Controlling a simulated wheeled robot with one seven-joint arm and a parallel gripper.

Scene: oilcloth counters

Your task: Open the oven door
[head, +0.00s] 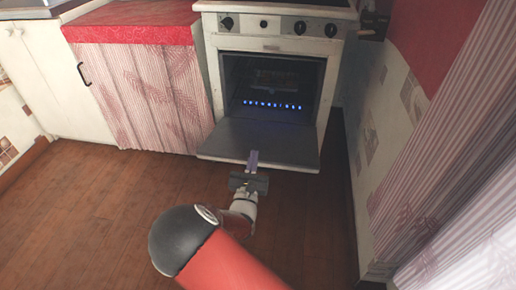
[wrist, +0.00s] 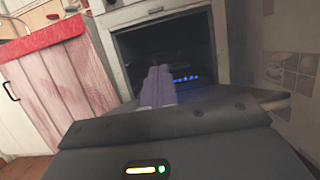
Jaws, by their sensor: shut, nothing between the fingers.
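The oven (head: 275,38) is white, with a row of knobs across its front. Its door (head: 260,143) is folded down and looks close to level, leaving the cavity (head: 270,86) open with a row of blue flames inside. My gripper (head: 253,156) is shut and empty at the front edge of the lowered door. In the wrist view the fingers (wrist: 156,82) are together and point toward the open cavity (wrist: 172,55). The door (wrist: 265,97) is partly hidden there behind the gripper body. I cannot tell whether the fingertips touch the door.
A red-topped counter (head: 135,22) with a striped curtain (head: 150,92) stands left of the oven. A white cupboard (head: 55,75) is further left. A tiled wall (head: 378,135) and another curtain (head: 445,165) close in on the right. The wooden floor (head: 95,210) is clear at left.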

